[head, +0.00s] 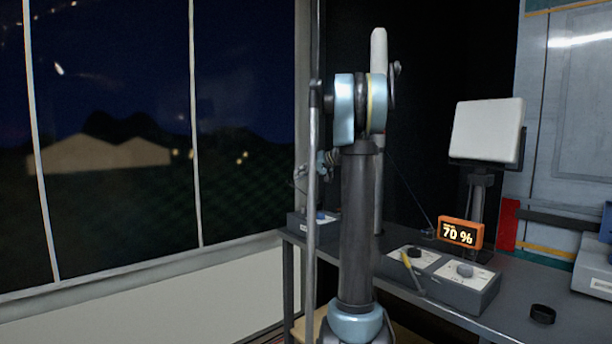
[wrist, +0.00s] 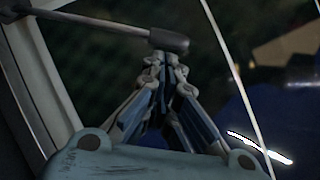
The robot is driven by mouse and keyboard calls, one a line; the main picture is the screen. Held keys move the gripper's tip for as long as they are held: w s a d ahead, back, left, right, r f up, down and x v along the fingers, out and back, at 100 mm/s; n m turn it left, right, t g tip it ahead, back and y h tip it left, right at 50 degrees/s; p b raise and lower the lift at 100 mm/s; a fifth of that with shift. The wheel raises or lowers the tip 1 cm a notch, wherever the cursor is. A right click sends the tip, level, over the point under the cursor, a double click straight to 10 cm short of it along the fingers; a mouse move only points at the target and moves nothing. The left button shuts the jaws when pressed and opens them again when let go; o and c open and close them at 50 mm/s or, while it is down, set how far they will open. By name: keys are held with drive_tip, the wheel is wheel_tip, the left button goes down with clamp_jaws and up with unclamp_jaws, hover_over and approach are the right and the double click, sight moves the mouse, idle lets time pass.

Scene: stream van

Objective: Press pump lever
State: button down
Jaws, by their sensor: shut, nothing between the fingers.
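My gripper (wrist: 163,60) is shut and empty in the wrist view, its fingertips together and pointing up the picture. A pale rod with a thick dark grip (wrist: 168,40), which looks like the pump lever, lies across the picture just beyond the fingertips. The grip's end appears right above the tips; I cannot tell whether they touch. In the head view my upright arm hides most of the gripper, and I cannot clearly make out the lever there.
A grey bench (head: 510,305) on the right carries a control box (head: 465,295), an orange display reading 70 % (head: 460,233) and a black ring (head: 542,314). A white panel (head: 487,130) stands behind. A metal pole (head: 312,200) rises left of my arm, near the large window (head: 110,120).

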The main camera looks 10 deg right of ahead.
drive_tip(key=shift+w+a+f, duration=0.2)
drive_tip(key=shift+w+a, duration=0.05)
drive_tip(key=shift+a, duration=0.05)
